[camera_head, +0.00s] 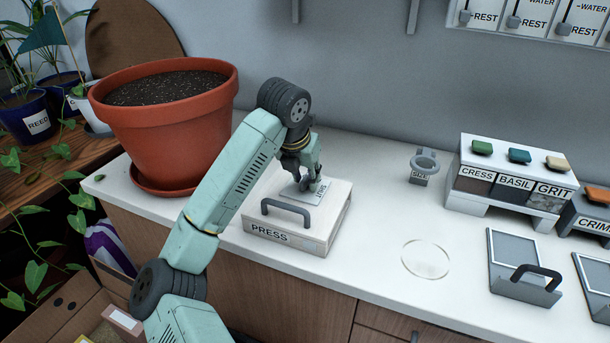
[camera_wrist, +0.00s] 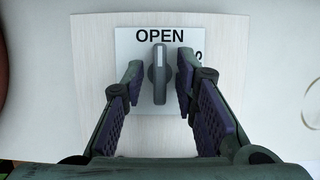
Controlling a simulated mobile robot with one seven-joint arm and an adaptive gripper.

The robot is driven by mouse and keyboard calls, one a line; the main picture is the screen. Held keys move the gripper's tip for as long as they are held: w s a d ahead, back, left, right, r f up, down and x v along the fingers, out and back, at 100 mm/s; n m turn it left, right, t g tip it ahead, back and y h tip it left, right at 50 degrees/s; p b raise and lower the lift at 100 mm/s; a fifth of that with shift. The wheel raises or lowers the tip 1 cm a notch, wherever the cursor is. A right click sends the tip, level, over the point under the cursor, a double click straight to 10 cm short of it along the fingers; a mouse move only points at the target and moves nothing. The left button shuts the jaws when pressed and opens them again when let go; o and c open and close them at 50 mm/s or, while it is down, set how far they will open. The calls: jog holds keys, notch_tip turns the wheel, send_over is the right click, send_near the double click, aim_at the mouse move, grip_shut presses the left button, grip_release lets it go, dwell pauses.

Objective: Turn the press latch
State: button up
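The press (camera_head: 300,222) is a pale box with a dark handle and a "PRESS" label on its front, standing on the white counter. Its latch (camera_wrist: 159,74) is a grey knob on a light plate on the box top, and its bar points up at the word "OPEN" in the wrist view. Another word at the plate's right is partly hidden by a finger. My gripper (camera_wrist: 158,82) is over the latch, pointing down, with one finger on each side of the knob. Gaps show between the fingers and the knob. In the head view my gripper (camera_head: 308,184) mostly hides the latch.
A large terracotta pot (camera_head: 170,120) of soil stands left of the press, close to my arm. A ring holder (camera_head: 422,165), a seed dispenser (camera_head: 512,180) and a handled scoop tray (camera_head: 522,268) are to the right. A clear round disc (camera_head: 425,259) lies on the counter (camera_head: 375,215).

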grip_shut()
dwell(0.5)
jog(key=m+b, duration=0.1)
jog(key=m+h+b, duration=0.1)
jog(key=shift+a+f+m, duration=0.15)
jog(key=shift+m, duration=0.25)
jog(key=m+g+b, duration=0.1)
jog(key=m, duration=0.1)
jog(key=m+h, duration=0.1)
jog(key=m, duration=0.1)
jog(key=shift+w+g+b, duration=0.15)
jog(key=shift+g+b, duration=0.25)
jog(key=m, duration=0.2)
jog(key=m+g+p, duration=0.1)
jog(key=m, duration=0.1)
jog(key=m+g+h, duration=0.1)
jog(key=shift+w+r+m, duration=0.1)
jog(key=shift+r+m, duration=0.2)
jog(key=shift+m, duration=0.1)
jog(key=shift+w+f+m+g+p, duration=0.1)
jog(key=shift+m+g+p, duration=0.5)
jog(key=shift+m, duration=0.7)
jog(key=shift+w+m+g+p, duration=0.1)
jog(key=shift+m+g+p, duration=0.45)
jog(key=shift+m, duration=0.75)
jog(key=shift+y, duration=0.3)
jog(key=shift+o, duration=0.8)
grip_release()
